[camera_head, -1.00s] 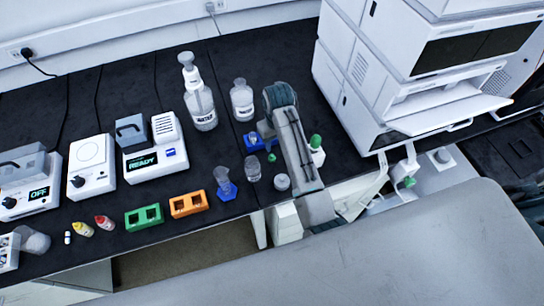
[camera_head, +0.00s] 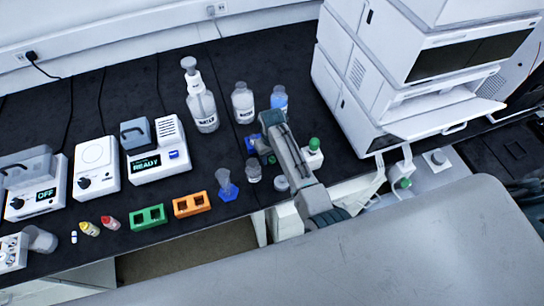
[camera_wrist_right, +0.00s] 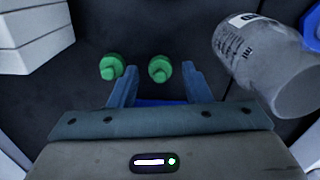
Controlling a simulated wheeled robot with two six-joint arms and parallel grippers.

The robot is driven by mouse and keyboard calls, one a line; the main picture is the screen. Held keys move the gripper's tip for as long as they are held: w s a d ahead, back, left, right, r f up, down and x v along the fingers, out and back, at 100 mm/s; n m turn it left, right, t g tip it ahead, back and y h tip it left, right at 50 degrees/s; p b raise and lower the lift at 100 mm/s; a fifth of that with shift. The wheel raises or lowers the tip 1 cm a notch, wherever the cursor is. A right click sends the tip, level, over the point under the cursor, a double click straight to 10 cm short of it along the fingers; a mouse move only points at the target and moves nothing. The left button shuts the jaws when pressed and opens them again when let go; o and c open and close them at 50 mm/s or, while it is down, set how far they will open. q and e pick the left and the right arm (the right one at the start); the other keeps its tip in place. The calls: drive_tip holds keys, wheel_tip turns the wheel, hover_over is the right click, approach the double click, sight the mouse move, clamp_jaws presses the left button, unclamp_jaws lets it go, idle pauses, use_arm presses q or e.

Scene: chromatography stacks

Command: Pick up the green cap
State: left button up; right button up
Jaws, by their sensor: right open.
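Two small green caps show in the right wrist view on the dark bench top: one green cap (camera_wrist_right: 159,69) lies between my right fingertips, and the other green cap (camera_wrist_right: 111,67) is just left of the left finger. My right gripper (camera_wrist_right: 159,75) is open, one finger on each side of the first cap, with no visible grip on it. In the head view a small green cap (camera_head: 272,159) shows beside my right arm, which hides much of that spot. My left gripper is not in view.
A clear labelled bottle (camera_wrist_right: 266,72) is close to the right finger. A blue holder (camera_head: 250,144) lies beside the gripper, and a glass jar (camera_head: 253,170) stands in front. A green-topped white item (camera_head: 314,145) stands right of my arm. White instruments (camera_head: 400,95) rise behind.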

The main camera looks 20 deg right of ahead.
drive_tip(key=shift+f, duration=0.45)
drive_tip(key=c, duration=0.9)
drive_tip(key=shift+r, duration=0.2)
